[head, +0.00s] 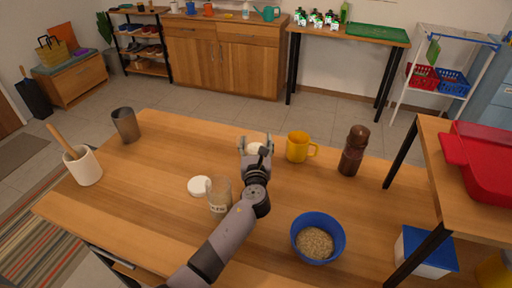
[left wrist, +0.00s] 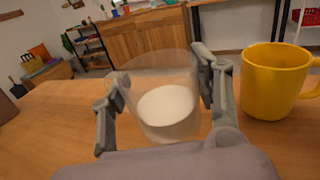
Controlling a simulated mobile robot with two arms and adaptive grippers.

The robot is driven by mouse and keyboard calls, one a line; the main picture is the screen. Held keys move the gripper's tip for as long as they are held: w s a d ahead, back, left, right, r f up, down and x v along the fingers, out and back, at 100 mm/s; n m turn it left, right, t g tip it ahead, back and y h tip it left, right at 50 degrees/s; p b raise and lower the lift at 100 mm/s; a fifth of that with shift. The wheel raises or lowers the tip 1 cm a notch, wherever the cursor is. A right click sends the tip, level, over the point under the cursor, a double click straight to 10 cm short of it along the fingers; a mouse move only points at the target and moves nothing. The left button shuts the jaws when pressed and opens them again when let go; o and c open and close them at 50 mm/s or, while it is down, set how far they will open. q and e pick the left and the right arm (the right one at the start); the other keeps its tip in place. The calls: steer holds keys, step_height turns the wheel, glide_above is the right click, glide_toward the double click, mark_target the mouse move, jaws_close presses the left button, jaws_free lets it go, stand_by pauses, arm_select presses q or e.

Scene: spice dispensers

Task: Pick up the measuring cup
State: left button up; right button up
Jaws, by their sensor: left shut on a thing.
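A clear see-through cup (left wrist: 158,72), which I take to be the measuring cup, holds something white (left wrist: 165,108) in its lower part. In the left wrist view it stands upright between the two fingers of my left gripper, which is shut on it. In the head view my left gripper (head: 256,143) is over the far middle of the wooden table, and only a pale bit of the cup shows between the fingers. I cannot tell whether the cup touches the table. My right gripper is not in view.
A yellow mug (head: 298,147) stands close right of the gripper, with a brown pepper mill (head: 354,151) beyond. Nearer are a glass jar (head: 218,196), a white lid (head: 199,186) and a blue bowl of grains (head: 318,220). A grey tumbler (head: 125,124) and white crock (head: 84,166) stand left.

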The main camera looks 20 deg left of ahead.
arm_select(q)
step_height(320, 180, up, 15)
steer(key=p, duration=0.3)
steer(key=shift+p, duration=0.4)
